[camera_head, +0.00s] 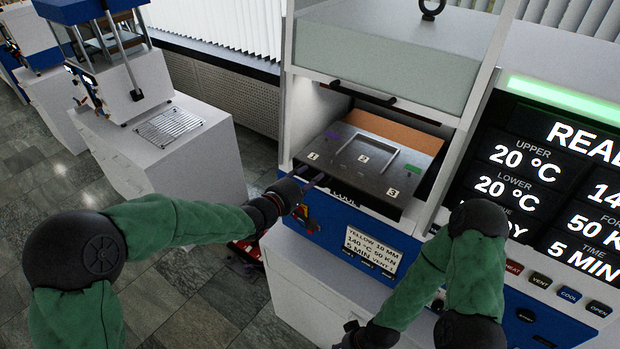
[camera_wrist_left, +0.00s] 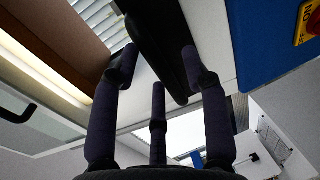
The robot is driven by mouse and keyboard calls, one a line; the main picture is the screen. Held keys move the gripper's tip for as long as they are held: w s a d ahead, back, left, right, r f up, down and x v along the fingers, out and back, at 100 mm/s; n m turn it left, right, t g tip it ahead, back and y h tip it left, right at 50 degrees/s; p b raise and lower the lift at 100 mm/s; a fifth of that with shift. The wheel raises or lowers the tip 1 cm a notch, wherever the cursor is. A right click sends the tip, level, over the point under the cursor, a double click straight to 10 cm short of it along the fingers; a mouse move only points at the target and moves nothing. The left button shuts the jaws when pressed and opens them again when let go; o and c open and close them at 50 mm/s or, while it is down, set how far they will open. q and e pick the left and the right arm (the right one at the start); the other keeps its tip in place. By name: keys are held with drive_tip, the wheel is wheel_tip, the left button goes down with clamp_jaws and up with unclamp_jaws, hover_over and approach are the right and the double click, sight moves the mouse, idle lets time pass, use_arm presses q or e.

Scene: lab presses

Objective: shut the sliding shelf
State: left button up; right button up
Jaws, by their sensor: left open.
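The sliding shelf (camera_head: 398,190) is a dark metal tray with spots marked 1, 2 and 3. It sticks out of the press opening, below a raised clear guard with a black handle (camera_head: 362,93). My left gripper (camera_head: 318,180) is at the shelf's front left corner, its fingers close to the front edge. In the left wrist view its dark fingers (camera_wrist_left: 157,72) are spread with nothing held between them, and a black part lies just beyond; I cannot tell whether they touch. My right gripper (camera_head: 352,334) is low at the bottom edge, partly hidden by its arm, well away from the shelf.
The press's blue front panel (camera_head: 318,228) carries a label (camera_head: 374,250) below the shelf. A lit display (camera_head: 550,190) stands to the right. Another press (camera_head: 165,135) stands at the left, with floor between. My right arm crosses before the lower right panel.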

sight(334, 153)
use_arm(q)
drive_tip(key=shift+w+d+f, duration=0.1)
drive_tip(key=shift+w+d, duration=0.15)
drive_tip(key=shift+w, duration=0.2)
clamp_jaws()
drive_tip(key=shift+d, duration=0.1)
drive_tip(key=r+x, duration=0.1)
drive_tip(key=x, duration=0.7)
drive_tip(key=r+p+x, duration=0.1)
drive_tip(key=x, duration=0.3)
drive_tip(key=shift+w+d+r, duration=0.25)
drive_tip(key=shift+w+r, duration=0.05)
drive_tip(key=shift+w, duration=0.15)
drive_tip(key=shift+r, duration=0.1)
